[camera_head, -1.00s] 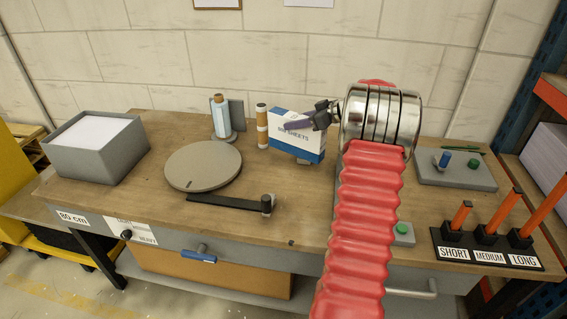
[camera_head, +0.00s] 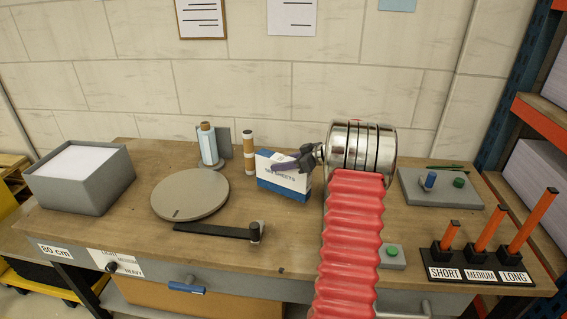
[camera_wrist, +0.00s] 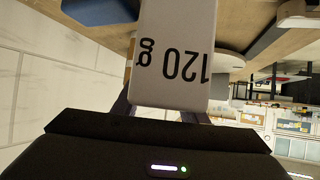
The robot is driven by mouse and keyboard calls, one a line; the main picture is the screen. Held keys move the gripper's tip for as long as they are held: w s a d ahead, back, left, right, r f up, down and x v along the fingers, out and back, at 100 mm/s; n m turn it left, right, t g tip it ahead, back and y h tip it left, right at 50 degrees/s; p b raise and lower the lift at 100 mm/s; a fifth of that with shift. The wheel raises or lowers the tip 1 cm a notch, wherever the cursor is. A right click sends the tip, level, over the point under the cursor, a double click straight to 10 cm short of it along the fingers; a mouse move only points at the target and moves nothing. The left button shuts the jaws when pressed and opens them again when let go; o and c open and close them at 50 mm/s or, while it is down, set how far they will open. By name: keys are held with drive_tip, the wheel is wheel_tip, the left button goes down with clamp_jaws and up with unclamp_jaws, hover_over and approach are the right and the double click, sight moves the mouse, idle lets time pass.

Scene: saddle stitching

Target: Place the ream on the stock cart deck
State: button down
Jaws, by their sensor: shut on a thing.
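In the wrist view the ream's white face (camera_wrist: 173,50) marked "120 g" stands between the fingers of my gripper (camera_wrist: 158,108). A yellow thing (camera_head: 7,203) with a low yellow frame is cut off at the left edge. I cannot tell whether it is the stock cart, and no deck shows clearly.
A round grey plate (camera_head: 190,196), a black crank arm (camera_head: 212,231) and a grey paper bin (camera_head: 80,198) are further left.

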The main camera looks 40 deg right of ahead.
drive_tip(key=shift+f, duration=1.65)
drive_tip(key=c, duration=1.1)
unclamp_jaws()
drive_tip(key=shift+f, duration=0.25)
drive_tip(key=shift+s+r, duration=0.1)
drive_tip(key=shift+r, duration=0.05)
drive_tip(key=shift+s+d+r, duration=0.1)
drive_tip(key=shift+s+r, duration=0.05)
drive_tip(key=shift+s, duration=0.1)
drive_tip(key=v, duration=1.1)
drive_tip(key=shift+s, duration=0.15)
